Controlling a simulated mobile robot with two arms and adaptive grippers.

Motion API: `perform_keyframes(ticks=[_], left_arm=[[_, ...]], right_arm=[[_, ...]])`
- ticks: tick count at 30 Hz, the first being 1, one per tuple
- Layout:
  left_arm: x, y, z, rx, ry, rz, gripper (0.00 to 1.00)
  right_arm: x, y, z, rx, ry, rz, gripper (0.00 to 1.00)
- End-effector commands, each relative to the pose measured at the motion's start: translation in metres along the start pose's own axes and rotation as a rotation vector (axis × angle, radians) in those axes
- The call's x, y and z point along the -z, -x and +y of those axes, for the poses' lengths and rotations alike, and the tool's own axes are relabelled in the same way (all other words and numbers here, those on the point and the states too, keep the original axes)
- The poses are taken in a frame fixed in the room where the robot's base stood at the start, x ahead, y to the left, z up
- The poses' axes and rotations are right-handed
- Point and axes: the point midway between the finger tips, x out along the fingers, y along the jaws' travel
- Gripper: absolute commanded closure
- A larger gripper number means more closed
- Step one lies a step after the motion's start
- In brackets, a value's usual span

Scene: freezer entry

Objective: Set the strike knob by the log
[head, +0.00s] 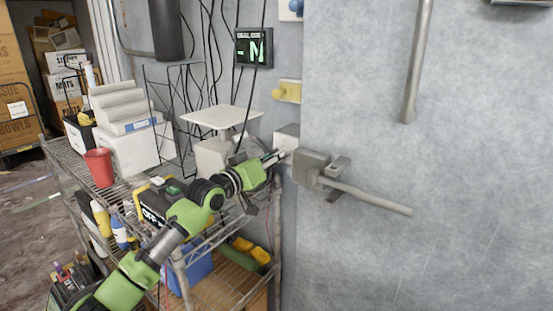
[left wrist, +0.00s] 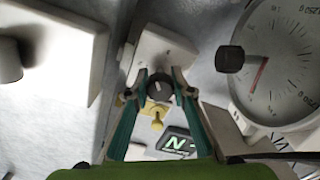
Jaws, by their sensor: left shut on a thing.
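In the left wrist view a dark round knob (left wrist: 160,87) with a pale mark sits on a white plate (left wrist: 152,55); I take it for the strike knob. My left gripper (left wrist: 161,92) has its teal fingers closed on both sides of the knob. In the head view my left gripper (head: 283,155) reaches a pale box (head: 287,134) on the wall, beside the door latch. The knob itself is hidden there. A dark display (head: 254,47) with a green N-like sign hangs above; it also shows in the left wrist view (left wrist: 178,143). I cannot tell whether it is the log.
The grey latch (head: 312,165) with its long handle (head: 370,198) is just right of my gripper. A yellow fitting (head: 287,91) is on the wall above. A white scale (head: 222,117) and a red cup (head: 99,167) stand on the wire shelf. A dial (left wrist: 285,62) is close by.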

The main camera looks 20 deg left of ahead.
Motion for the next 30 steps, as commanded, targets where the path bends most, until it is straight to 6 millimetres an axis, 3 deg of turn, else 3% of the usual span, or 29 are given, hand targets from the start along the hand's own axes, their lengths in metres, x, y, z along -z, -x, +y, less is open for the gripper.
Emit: perform_keyframes(ticks=[14, 30], left_arm=[[0.000, 0.000, -0.001, 0.001, -0.455, -0.005, 0.99], [0.001, 0.000, -0.001, 0.000, -0.966, -0.007, 0.99]], right_arm=[[0.000, 0.003, 0.000, 0.000, 0.000, 0.000, 0.60], [0.002, 0.026, 0.001, 0.000, 0.000, 0.000, 0.60]])
